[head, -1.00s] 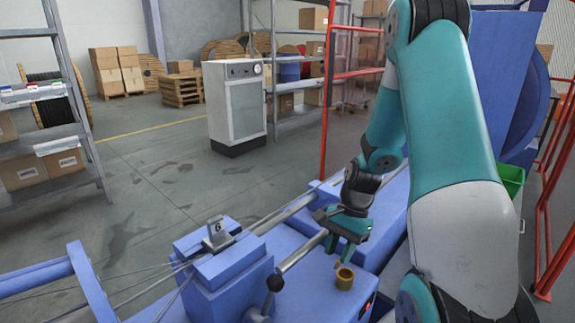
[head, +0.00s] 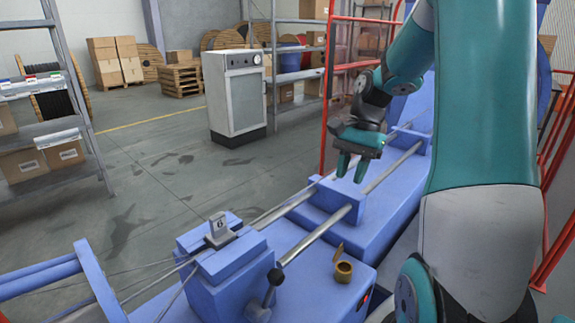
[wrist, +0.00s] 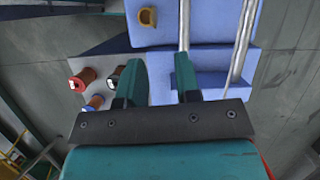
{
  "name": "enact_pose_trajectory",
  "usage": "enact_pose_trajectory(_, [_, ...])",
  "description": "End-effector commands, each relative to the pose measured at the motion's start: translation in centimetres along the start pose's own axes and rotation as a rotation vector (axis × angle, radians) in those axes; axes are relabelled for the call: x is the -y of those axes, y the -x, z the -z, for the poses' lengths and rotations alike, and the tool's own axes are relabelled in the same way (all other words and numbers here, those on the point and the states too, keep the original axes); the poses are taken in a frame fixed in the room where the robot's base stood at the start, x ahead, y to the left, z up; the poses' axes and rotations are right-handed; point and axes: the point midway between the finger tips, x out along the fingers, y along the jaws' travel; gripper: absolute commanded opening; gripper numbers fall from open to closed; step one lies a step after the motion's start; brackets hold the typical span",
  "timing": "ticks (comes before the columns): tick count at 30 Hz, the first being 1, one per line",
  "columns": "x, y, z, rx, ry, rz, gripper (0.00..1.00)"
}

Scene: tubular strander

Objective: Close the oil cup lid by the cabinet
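The brass oil cup (head: 343,271) stands on the blue machine bed near its front right edge. Its small lid (head: 338,253) stands tilted up at the rim, so the cup's mouth shows open. The cup also shows at the top of the wrist view (wrist: 148,18), beyond my fingertips. My gripper (head: 352,165) hangs in the air above the rods, well above and behind the cup in the head view. In the wrist view its two teal fingers (wrist: 160,60) are apart with nothing between them.
A clamp block with a black ball-knob lever (head: 275,278) stands left of the cup. Steel rods (head: 330,228) run behind it. A grey-white cabinet (head: 236,98) stands on the floor behind. Red guard rails (head: 327,100) rise near my gripper. Coloured knobs (wrist: 85,80) show in the wrist view.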

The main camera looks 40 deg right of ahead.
Motion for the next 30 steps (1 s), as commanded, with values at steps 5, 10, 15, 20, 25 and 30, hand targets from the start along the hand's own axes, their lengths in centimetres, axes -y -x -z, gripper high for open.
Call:
enact_pose_trajectory(5, [1.8,0.3,-3.6,-0.021,0.166,-0.005,0.31])
enact_pose_trajectory(10, [3.0,0.2,-7.0,-0.038,0.328,-0.010,0.31])
enact_pose_trajectory(15, [4.0,0.1,-10.4,-0.052,0.491,-0.014,0.31])
enact_pose_trajectory(20, [4.5,0.0,-13.7,-0.064,0.645,-0.016,0.31])
enact_pose_trajectory(25, [4.6,-0.2,-16.3,-0.071,0.776,-0.018,0.31])
enact_pose_trajectory(30, [4.6,-0.4,-17.7,-0.075,0.847,-0.018,0.31])
